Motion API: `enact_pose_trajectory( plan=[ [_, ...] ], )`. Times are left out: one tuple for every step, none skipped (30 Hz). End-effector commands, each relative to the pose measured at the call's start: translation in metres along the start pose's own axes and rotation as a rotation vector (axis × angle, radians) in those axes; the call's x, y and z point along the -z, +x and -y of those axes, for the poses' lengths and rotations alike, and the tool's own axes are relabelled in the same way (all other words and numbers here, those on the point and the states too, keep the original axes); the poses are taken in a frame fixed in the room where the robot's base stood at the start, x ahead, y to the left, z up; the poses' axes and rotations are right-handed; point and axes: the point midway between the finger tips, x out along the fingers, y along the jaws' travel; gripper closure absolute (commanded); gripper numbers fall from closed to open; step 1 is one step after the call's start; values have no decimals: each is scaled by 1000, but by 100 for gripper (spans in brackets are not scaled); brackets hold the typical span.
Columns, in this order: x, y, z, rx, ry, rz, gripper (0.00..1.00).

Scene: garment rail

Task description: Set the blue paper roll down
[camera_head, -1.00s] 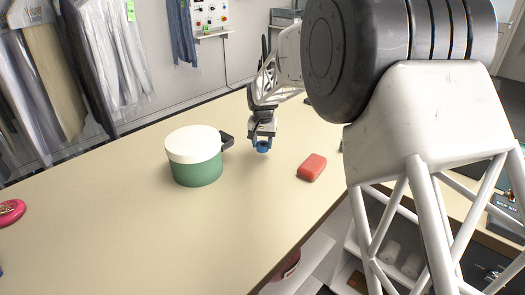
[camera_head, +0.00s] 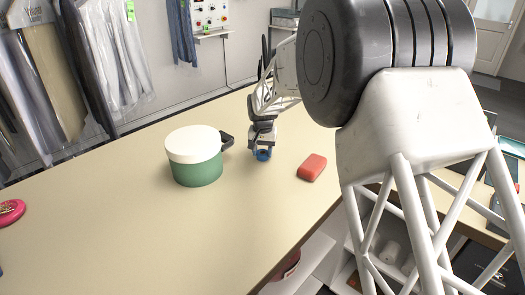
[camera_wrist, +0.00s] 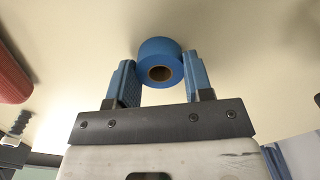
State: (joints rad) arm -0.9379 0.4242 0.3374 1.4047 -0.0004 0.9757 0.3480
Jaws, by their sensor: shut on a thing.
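The blue paper roll (camera_wrist: 161,52) is between the two blue fingers of my gripper (camera_wrist: 160,75) in the wrist view, with its brown core facing the camera. My gripper is shut on it. In the head view my gripper (camera_head: 262,148) is low over the beige table (camera_head: 150,245), with the blue roll (camera_head: 263,155) at its tip. Whether the roll touches the table cannot be told.
A green pot with a white lid (camera_head: 194,157) stands left of my gripper, its dark handle pointing toward it. A red block (camera_head: 312,168) lies to the right. A pink round thing (camera_head: 10,212) is at the far left. The table front is clear.

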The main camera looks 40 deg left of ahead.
Motion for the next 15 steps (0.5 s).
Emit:
enact_pose_trajectory(
  plan=[
    [0,0,0,0,0,0,50],
    [0,0,0,0,0,0,46],
    [0,0,0,0,0,0,39],
    [0,0,0,0,0,0,35],
    [0,0,0,0,0,0,30],
    [0,0,0,0,0,0,28],
    [0,0,0,0,0,0,28],
    [0,0,0,0,0,0,28],
    [0,0,0,0,0,0,28],
    [0,0,0,0,0,0,28],
    [0,0,0,0,0,0,28],
    [0,0,0,0,0,0,28],
    [0,0,0,0,0,0,28],
    [0,0,0,0,0,0,28],
    [0,-1,0,0,0,0,28]
  ],
)
